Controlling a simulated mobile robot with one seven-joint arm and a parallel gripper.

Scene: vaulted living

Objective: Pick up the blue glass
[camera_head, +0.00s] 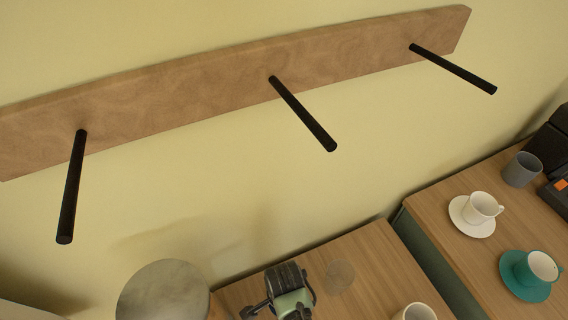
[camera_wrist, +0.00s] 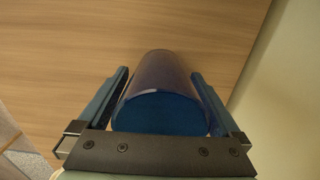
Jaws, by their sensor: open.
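The blue glass (camera_wrist: 165,102) is in the wrist view, see-through with a deep blue round end facing the camera. It lies between the two fingers of my gripper (camera_wrist: 160,74), which is open, with one finger on each side. A narrow gap shows beside the glass; I cannot tell whether either finger touches it. Wood grain fills the background behind it. In the head view my gripper (camera_head: 290,292) is at the bottom middle over the wooden surface, and I cannot make out the glass there.
A wall board (camera_head: 240,83) with three black pegs hangs above. A round grey top (camera_head: 163,292) is left of my gripper. A pale cup (camera_head: 416,312) is at the bottom edge. White (camera_head: 482,207), teal (camera_head: 541,266) and grey (camera_head: 522,170) cups stand right.

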